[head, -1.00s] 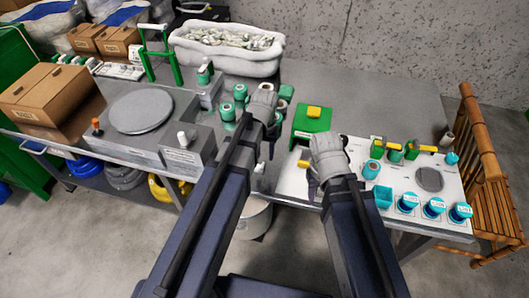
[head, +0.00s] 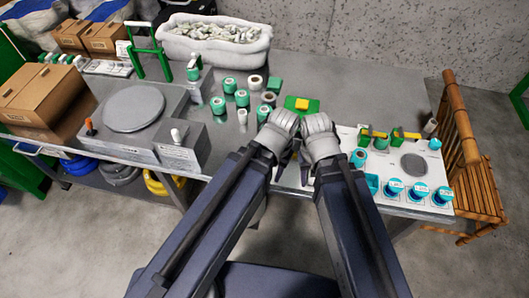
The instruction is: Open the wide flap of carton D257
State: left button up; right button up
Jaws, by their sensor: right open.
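A large brown carton (head: 45,92) sits at the left end of the table, its top flaps apparently closed. Its front label is too small to read. Two smaller brown cartons, one (head: 70,37) left of the other (head: 103,39), stand behind it; I cannot tell which carton is D257. My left gripper (head: 281,170) and my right gripper (head: 305,172) are side by side over the table's front edge, far right of the cartons. The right gripper is open, with nothing seen in it. The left fingers are mostly hidden by its wrist.
A grey scale (head: 135,107) stands right of the large carton. Several green spools (head: 229,85) stand mid-table. A white board (head: 388,165) with teal cups is at right, near a bamboo chair (head: 470,160).

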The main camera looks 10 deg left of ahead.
aim_at(34, 94)
jog(key=u, duration=1.95)
jog(key=z, duration=0.3)
jog(key=i+j+z, duration=0.1)
jog(key=z, duration=0.25)
jog(key=i+j+z, duration=0.1)
jog(key=j+z, duration=0.4)
jog(key=z, duration=0.2)
jog(key=i+j+z, duration=0.25)
jog(key=j, duration=0.85)
jog(key=j+z, duration=0.25)
jog(key=j, duration=0.85)
jog(key=i+j, duration=0.15)
jog(key=j, duration=0.2)
jog(key=i+j, duration=0.15)
jog(key=j, duration=0.2)
jog(key=i, duration=0.15)
